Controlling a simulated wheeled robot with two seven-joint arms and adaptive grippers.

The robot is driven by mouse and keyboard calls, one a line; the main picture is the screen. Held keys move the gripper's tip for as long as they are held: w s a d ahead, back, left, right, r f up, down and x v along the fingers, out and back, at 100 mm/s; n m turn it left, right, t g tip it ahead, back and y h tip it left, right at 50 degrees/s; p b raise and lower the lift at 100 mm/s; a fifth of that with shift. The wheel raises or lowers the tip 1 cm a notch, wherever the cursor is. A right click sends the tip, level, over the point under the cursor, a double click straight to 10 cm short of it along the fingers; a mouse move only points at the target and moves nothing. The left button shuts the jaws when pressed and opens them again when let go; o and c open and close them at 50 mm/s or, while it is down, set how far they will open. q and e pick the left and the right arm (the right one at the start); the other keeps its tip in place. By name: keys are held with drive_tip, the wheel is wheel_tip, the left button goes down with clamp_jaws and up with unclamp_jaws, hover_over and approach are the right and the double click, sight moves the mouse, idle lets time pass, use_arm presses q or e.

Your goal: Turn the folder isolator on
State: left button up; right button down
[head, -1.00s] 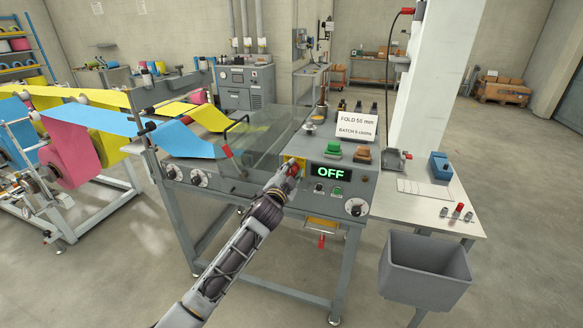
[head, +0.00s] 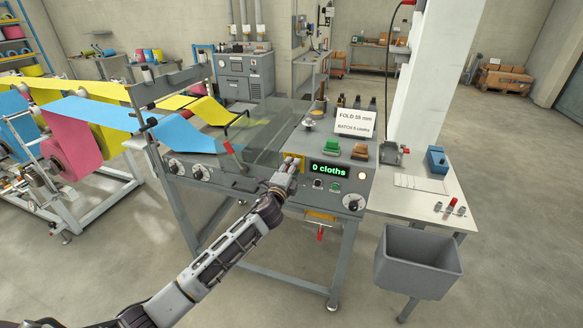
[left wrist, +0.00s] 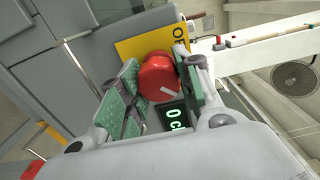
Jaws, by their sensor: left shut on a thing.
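The folder isolator is a red rotary knob (left wrist: 159,76) on a yellow plate (left wrist: 140,47) in the left wrist view. In the head view the yellow plate (head: 288,157) shows on the folder's front, with the knob hidden by my gripper. My left gripper (head: 290,168) is at the knob. In the left wrist view its two green-padded fingers (left wrist: 153,92) are shut on the red knob, one on each side. The folder's display (head: 329,170) reads "0 cloths" in green. My right gripper is not in view.
A green button (head: 332,149) and an orange-brown one (head: 360,151) sit on the folder's top. A clear guard (head: 250,130) covers its middle. A grey bin (head: 418,262) stands at the right, below a side table (head: 420,205).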

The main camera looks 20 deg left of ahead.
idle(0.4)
use_arm(q)
drive_tip(key=o, duration=1)
drive_tip(key=shift+o, duration=0.2)
drive_tip(key=s, duration=1.2)
drive_tip(key=shift+a, duration=0.2)
idle(0.5)
